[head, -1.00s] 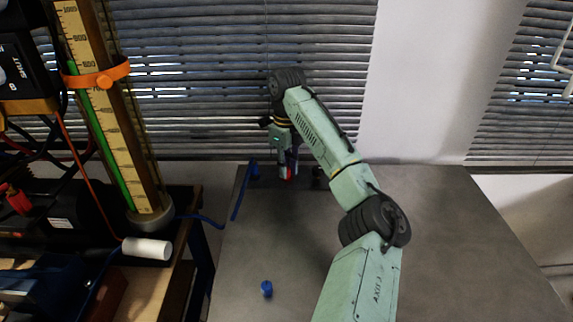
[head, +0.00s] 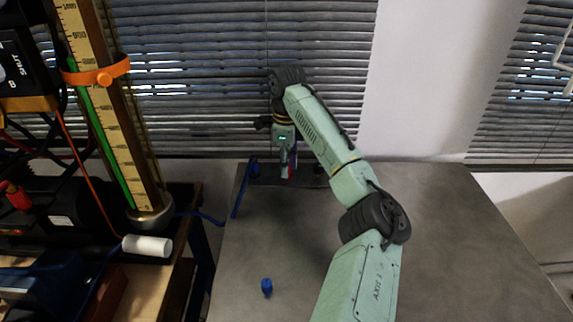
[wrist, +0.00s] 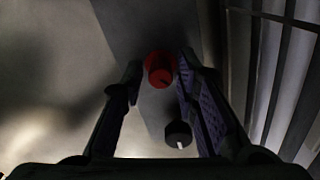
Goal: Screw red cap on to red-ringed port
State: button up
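The red cap (wrist: 160,77) shows in the wrist view as a darker red knob in front of a wider red ring (wrist: 156,58), which looks like the red-ringed port. The cap appears to sit on the port, but I cannot tell how tightly. My gripper (wrist: 160,72) points down with one finger on each side of the cap. Small gaps show between the fingertips and the red parts, so it looks open around them. In the head view my gripper (head: 288,172) is at the table's far edge, with a sliver of red beside the finger.
A black capped port (wrist: 178,134) stands close by on the same dark strip. A blue port (head: 254,168) with a blue hose is left of my gripper. A loose blue cap (head: 267,287) lies on the grey table (head: 450,240). Window blinds (head: 220,100) rise behind.

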jog(key=n, duration=0.5)
jog(key=shift+n, duration=0.4)
jog(key=n, duration=0.9)
jog(key=shift+n, duration=0.4)
jog(key=n, duration=0.4)
jog(key=shift+c, duration=0.2)
grip_shut()
